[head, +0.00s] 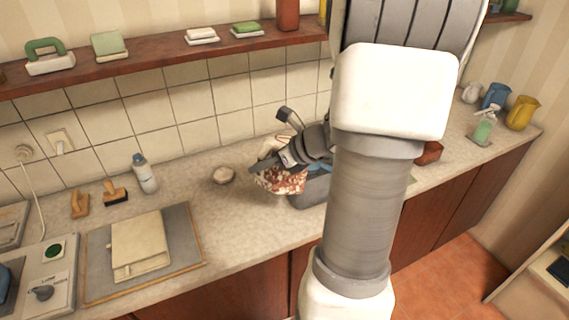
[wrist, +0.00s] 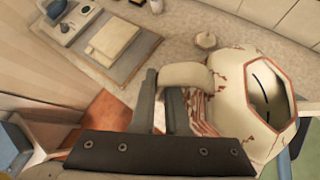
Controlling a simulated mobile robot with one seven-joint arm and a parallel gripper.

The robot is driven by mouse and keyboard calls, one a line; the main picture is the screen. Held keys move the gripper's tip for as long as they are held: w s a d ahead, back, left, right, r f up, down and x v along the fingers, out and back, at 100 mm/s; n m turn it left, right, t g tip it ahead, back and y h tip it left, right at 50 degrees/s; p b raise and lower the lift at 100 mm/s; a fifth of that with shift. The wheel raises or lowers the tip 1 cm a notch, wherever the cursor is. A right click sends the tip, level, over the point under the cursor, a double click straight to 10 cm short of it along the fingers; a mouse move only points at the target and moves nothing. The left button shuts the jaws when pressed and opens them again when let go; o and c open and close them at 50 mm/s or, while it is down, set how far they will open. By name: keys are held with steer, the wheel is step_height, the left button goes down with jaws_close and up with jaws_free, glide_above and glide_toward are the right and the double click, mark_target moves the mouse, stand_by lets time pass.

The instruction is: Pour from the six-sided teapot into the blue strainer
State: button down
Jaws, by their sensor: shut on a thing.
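The teapot (head: 281,181) is cream with red-brown markings and an angular body. In the wrist view the teapot (wrist: 228,95) shows its open, lidless top at the right. My gripper (head: 272,164) is shut on the teapot's handle; in the wrist view the fingers (wrist: 160,92) stand at the pale handle (wrist: 186,75). A blue-grey container (head: 311,191), perhaps the strainer, is just right of and below the teapot, partly hidden by it and my arm. Whether they touch is unclear. The spout and any liquid are not clearly visible.
A small pale round piece (head: 223,174), perhaps a lid, lies on the counter left of the teapot. Blue (head: 495,96) and yellow (head: 522,112) jugs stand far right. A shelf (head: 160,58) runs above.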

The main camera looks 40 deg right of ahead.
mark_target(267, 151)
steer(key=shift+r, duration=0.2)
steer(key=shift+w+d+r+m+y+p, duration=0.1)
steer(key=shift+w+r+m+y+p, duration=0.2)
steer(key=shift+p, duration=0.45)
steer(key=shift+w+d+r+y+p, duration=0.1)
steer(key=shift+r+p, duration=0.25)
steer(key=shift+p, duration=0.4)
steer(key=shift+r+p, duration=0.25)
steer(key=shift+p, duration=0.4)
steer(key=shift+d+r+y+p, duration=0.2)
steer(key=shift+y+p, duration=0.1)
steer(key=shift+p, duration=0.3)
steer(key=shift+s+d+r+m+y+p, duration=0.2)
steer(key=shift+s+d+m+y+p, duration=0.1)
steer(key=shift+m+y+p, duration=0.15)
steer(key=shift+d, duration=0.1)
